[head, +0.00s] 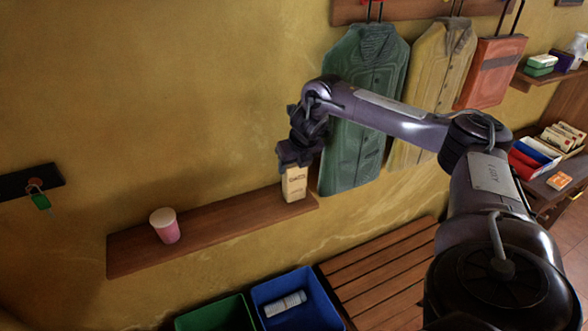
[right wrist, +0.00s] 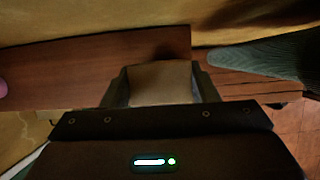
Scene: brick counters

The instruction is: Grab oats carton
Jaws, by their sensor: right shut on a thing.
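The oats carton (head: 294,184) is a small tan box with dark lettering at the right end of the wooden wall shelf (head: 215,230). It stands about upright. My right gripper (head: 294,165) comes down from above and is shut on its upper part. In the right wrist view, the carton's top (right wrist: 160,83) sits between both fingers of my right gripper (right wrist: 162,88). I cannot tell whether the carton's base touches the shelf. My left gripper is not in view.
A pink cup (head: 165,226) stands farther left on the shelf. Below are a blue bin (head: 318,290) holding a white cylinder (head: 285,304), a green bin (head: 215,315) and a slatted bench (head: 385,270). A green jacket (head: 362,110) hangs close behind my right forearm.

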